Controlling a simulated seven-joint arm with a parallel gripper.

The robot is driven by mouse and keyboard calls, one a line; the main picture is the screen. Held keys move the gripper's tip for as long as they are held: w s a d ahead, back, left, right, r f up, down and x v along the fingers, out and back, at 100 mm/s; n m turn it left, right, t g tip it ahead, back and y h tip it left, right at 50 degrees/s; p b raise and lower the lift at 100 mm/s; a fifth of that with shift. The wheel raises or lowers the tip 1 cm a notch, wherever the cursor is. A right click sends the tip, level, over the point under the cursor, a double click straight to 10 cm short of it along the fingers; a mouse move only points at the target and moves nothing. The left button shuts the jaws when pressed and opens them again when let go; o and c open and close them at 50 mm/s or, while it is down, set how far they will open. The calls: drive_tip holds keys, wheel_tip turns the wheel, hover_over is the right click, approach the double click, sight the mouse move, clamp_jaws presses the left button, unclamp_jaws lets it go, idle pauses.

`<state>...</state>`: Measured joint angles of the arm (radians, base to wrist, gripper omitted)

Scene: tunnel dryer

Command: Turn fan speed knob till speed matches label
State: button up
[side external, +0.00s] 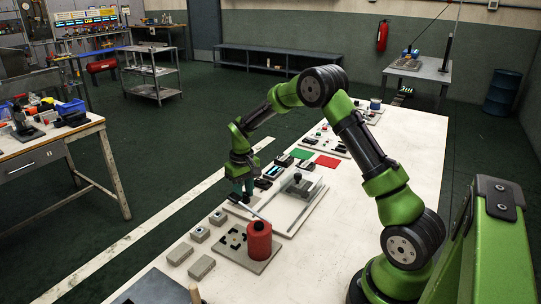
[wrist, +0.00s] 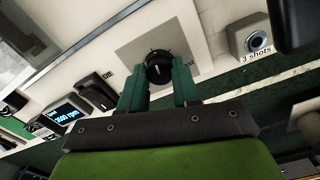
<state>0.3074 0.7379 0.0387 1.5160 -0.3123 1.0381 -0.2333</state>
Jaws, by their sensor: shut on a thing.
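In the wrist view a round black knob (wrist: 158,66) with a pale pointer mark sits on a grey square plate (wrist: 134,50). My gripper (wrist: 160,85) has its green fingers shut on the knob, one on each side. Lettering ending in "st" beside the knob is partly hidden by a finger. A small lit display (wrist: 62,115) to the left shows a number with "rpm"; its first digit is hard to read. In the side view my gripper (side external: 247,190) is low at the table's left edge, and the knob cannot be made out.
A black switch (wrist: 97,90) marked "Off" is left of the knob. A grey button box (wrist: 249,38) marked "3 shots" is right. A red cylinder (side external: 258,242) and grey boxes (side external: 201,267) stand nearer the camera. The white table (side external: 345,205) is clear right of the fixtures.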

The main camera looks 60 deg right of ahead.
sight(244, 194)
drive_tip(key=n, duration=0.3)
drive_tip(key=shift+n, duration=2.1)
drive_tip(key=o, duration=1.1)
drive_tip(key=shift+c, duration=0.2)
wheel_tip(244, 194, up, 17)
